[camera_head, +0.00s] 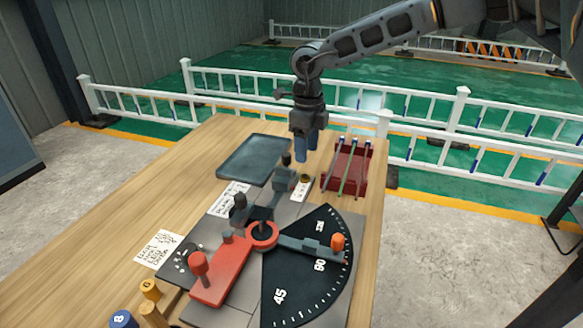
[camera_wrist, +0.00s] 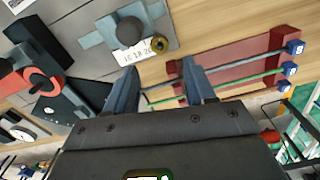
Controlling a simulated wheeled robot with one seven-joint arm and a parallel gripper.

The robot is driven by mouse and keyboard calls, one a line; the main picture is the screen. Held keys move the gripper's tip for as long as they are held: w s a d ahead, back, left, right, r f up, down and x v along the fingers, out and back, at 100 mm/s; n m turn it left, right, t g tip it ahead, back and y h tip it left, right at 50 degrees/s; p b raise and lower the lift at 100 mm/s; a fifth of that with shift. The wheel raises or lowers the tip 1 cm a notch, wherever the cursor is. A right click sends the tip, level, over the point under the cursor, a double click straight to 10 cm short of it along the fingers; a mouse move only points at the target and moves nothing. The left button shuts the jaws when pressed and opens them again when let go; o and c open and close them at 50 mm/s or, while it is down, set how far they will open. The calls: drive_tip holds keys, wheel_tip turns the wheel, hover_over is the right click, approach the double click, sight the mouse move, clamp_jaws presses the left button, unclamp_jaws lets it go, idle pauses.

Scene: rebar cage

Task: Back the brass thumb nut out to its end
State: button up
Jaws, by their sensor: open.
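The brass thumb nut (camera_wrist: 159,42) is a small round knob by a white number label (camera_wrist: 140,50), at the edge of a grey fixture with a dark round knob (camera_wrist: 130,31). In the head view the nut (camera_head: 304,178) looks tiny, beside the label. My gripper (camera_head: 306,158) hangs with its fingers downward, above and a little behind the nut. In the wrist view my gripper (camera_wrist: 161,66) has its two blue fingers spread with nothing between them. The nut lies just beyond the fingertips, apart from them. Its thread is not visible.
A dark red rack (camera_head: 346,168) holding several coloured rods stands right of the nut. A grey tray (camera_head: 254,158) lies to the left. In front are a red lever arm (camera_head: 222,278) and a black angle dial (camera_head: 312,270). Bare wood (camera_head: 130,215) is free at left.

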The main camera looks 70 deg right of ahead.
sight(305, 176)
drive_tip(key=shift+f+p, duration=0.55)
drive_tip(key=shift+f, duration=3.3)
clamp_jaws()
